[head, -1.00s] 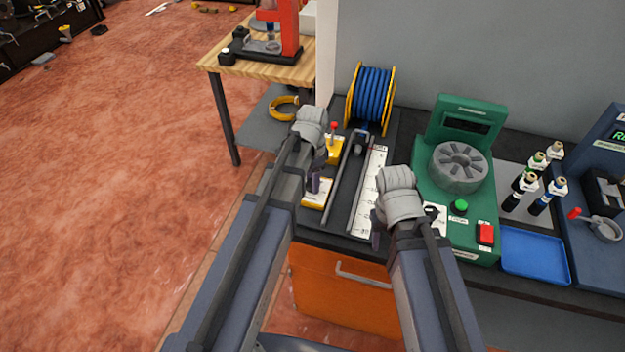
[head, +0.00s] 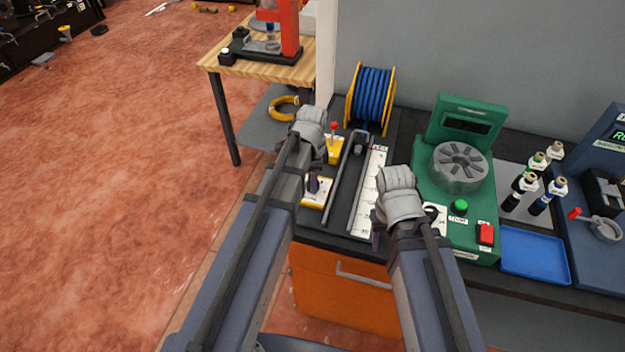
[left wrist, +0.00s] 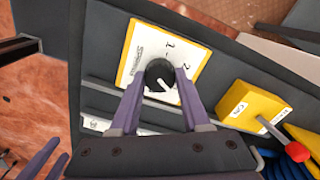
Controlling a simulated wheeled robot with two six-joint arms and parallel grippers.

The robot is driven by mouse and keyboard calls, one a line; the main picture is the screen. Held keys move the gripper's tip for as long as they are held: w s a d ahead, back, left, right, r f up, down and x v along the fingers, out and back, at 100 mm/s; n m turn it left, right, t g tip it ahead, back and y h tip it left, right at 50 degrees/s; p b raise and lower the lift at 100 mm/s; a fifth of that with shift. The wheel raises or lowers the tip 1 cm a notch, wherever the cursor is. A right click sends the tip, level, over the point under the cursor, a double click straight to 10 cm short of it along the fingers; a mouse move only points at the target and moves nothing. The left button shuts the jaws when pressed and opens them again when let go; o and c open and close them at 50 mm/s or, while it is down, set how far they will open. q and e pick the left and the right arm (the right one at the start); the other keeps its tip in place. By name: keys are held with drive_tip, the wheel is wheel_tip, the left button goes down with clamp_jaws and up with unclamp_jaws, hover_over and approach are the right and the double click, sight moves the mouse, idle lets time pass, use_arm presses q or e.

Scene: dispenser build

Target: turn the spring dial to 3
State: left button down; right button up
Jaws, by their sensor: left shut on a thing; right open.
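The spring dial is a black knob (left wrist: 160,75) with a white pointer line, on a white plate with a yellow edge (left wrist: 135,50). Printed numbers stand beside the knob, partly covered and hard to read. In the left wrist view the pointer line slants towards the lower right. My left gripper (left wrist: 164,78) is shut on the knob, one purple finger on each side. In the head view the dial's plate (head: 323,197) is partly hidden by my left gripper (head: 313,183). My right gripper (head: 376,232) is open, over the bench near the white ruler strip.
A yellow box with a red-tipped lever (head: 334,150) stands just behind the dial. A blue hose reel (head: 371,98) is at the back. A green machine with a grey slotted wheel (head: 460,166) and a blue tray (head: 535,252) are to the right.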

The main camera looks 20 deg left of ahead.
use_arm(q)
drive_tip(key=shift+c, duration=1.9)
unclamp_jaws()
drive_tip(key=shift+r, duration=0.15)
use_arm(e)
drive_tip(key=shift+r, duration=0.15)
use_arm(q)
wheel_tip(320, 180, up, 8)
drive_tip(key=p, duration=0.8)
drive_tip(key=shift+f, duration=0.2)
use_arm(e)
wheel_tip(320, 180, up, 8)
drive_tip(key=shift+f, duration=0.2)
use_arm(q)
drive_tip(key=s+d+n+y, duration=0.1)
drive_tip(key=s+d+n, duration=0.8)
drive_tip(key=s, duration=0.5)
drive_tip(key=shift+s+d, duration=0.2)
drive_tip(key=shift+d, duration=0.6)
